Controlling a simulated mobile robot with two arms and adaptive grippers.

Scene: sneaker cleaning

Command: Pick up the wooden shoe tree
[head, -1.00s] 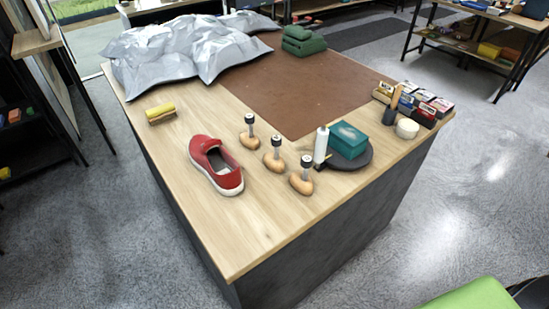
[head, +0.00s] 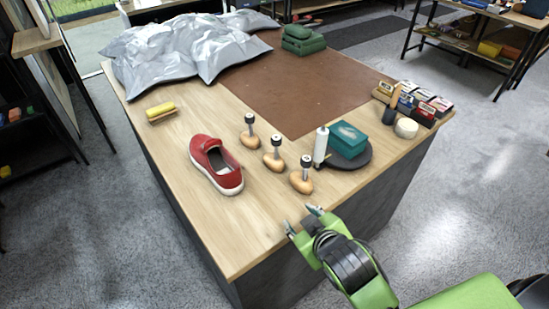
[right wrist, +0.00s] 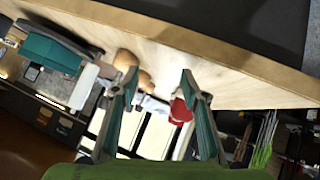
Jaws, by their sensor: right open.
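Three wooden shoe trees, each with a dark-topped metal post, stand in a slanting row on the table: the far one (head: 249,142), the middle one (head: 273,164) and the near one (head: 301,184). Two wooden shapes, apparently shoe trees, show in the right wrist view, the nearer-centre one (right wrist: 144,80) partly behind a finger. My right gripper (head: 302,219) is open and empty by the table's front edge, just nearer than the near shoe tree. Its two fingers (right wrist: 158,78) stand apart in the right wrist view. My left gripper is not in view.
A red sneaker (head: 216,168) lies left of the shoe trees. A yellow brush (head: 160,112) lies farther left. The table's front left (head: 235,240) is clear.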

